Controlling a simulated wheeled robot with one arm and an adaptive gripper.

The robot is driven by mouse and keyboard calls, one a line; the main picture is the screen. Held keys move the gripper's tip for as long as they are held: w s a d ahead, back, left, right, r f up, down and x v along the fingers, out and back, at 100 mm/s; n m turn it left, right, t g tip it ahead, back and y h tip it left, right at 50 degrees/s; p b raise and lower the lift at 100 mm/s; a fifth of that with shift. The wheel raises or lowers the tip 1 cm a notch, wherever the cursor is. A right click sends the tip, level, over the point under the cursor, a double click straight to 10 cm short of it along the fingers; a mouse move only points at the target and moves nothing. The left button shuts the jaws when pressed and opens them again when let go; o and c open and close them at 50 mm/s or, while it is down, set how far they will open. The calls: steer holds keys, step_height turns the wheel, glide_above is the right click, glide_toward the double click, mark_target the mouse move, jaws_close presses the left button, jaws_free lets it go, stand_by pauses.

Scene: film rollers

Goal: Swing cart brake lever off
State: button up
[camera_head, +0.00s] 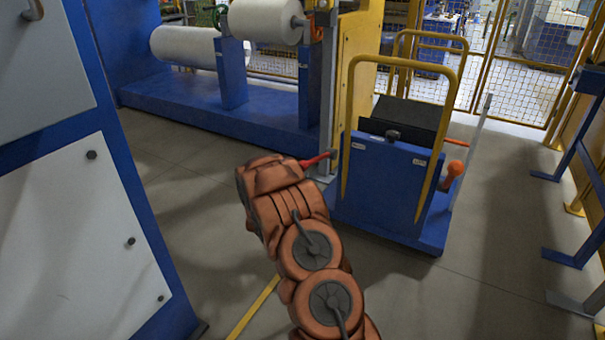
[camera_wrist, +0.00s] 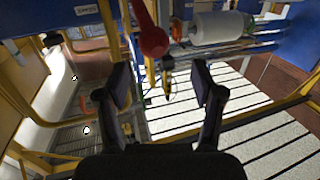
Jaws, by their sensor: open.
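The blue cart (camera_head: 385,190) with yellow hoop handles stands right of my arm in the head view. A red lever (camera_head: 318,160) juts from its left side, close to the end of my arm. An orange-handled lever (camera_head: 453,172) is on its right side. I cannot tell for certain which is the brake lever. In the wrist view my gripper (camera_wrist: 162,84) is open and empty, its two dark fingers spread. A red rounded handle (camera_wrist: 153,40) lies beyond the fingertips, between their lines and apart from them. My arm hides the gripper in the head view.
A blue machine frame (camera_head: 225,105) with white film rolls (camera_head: 265,20) stands behind, left of the cart. A grey-white cabinet panel (camera_head: 75,240) is at the left. Yellow mesh fencing (camera_head: 515,85) closes the back.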

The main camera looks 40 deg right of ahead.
mark_target(303, 166)
steer(key=shift+s+d+f, duration=0.2)
steer(key=shift+d, duration=0.25)
steer(key=shift+b+x, duration=0.65)
steer(key=shift+x, duration=3.1)
steer(key=shift+r, duration=0.15)
jaws_close()
